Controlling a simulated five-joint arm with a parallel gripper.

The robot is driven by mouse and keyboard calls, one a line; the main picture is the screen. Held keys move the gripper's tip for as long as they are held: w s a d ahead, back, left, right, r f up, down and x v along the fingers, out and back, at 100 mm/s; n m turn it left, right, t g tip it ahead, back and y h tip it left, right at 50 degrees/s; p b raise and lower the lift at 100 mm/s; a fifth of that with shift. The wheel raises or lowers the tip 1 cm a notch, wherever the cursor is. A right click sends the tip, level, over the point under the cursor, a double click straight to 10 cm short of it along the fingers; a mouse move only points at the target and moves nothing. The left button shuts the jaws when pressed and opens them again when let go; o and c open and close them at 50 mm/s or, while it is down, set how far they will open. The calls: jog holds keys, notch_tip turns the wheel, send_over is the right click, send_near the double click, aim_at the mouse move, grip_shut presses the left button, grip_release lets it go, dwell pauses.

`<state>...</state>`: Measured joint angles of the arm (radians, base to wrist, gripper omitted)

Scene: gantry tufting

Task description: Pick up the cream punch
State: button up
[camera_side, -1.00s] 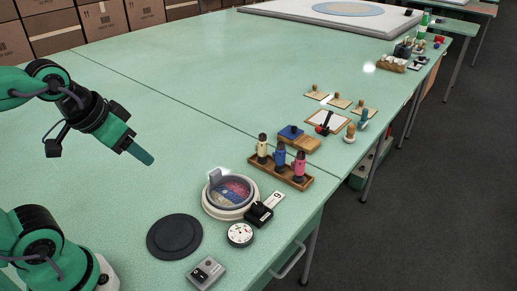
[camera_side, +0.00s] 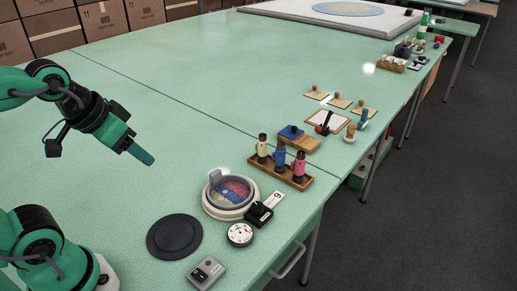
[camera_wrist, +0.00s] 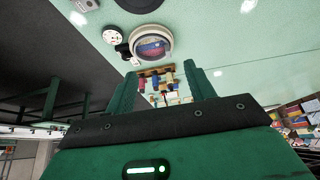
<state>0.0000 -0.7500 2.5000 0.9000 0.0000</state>
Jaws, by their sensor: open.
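The cream punch (camera_side: 262,146) stands upright in a wooden rack (camera_side: 293,182). It is the leftmost and farthest of three punches, beside a blue punch (camera_side: 280,156) and a pink punch (camera_side: 299,166). My gripper (camera_side: 146,157) is raised above the table, well left of the rack, apart from it, and empty. In the wrist view its two fingers (camera_wrist: 160,70) stand apart.
A round dish (camera_side: 222,212) with coloured contents, a dark round disc (camera_side: 174,237), a white dial (camera_side: 240,234) and a grey switch box (camera_side: 206,272) lie nearer the front. A blue pad (camera_side: 290,132) and several stamps stand behind the rack. The table's left middle is clear.

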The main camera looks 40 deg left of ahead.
jog(key=w+r+m+g, duration=0.15)
jog(key=w+r, duration=0.25)
jog(key=w, duration=0.7)
jog(key=m+g, duration=0.4)
jog(key=m, duration=0.4)
send_over(262, 135)
jog(key=shift+n, duration=0.25)
jog(key=f, duration=1.5)
jog(key=shift+s+d+f, duration=0.1)
jog(key=shift+s+f, duration=0.1)
jog(key=shift+f, duration=0.05)
jog(key=shift+w+f, duration=0.15)
jog(key=shift+f, duration=0.15)
jog(key=shift+f, duration=0.1)
jog(key=shift+f, duration=1.2)
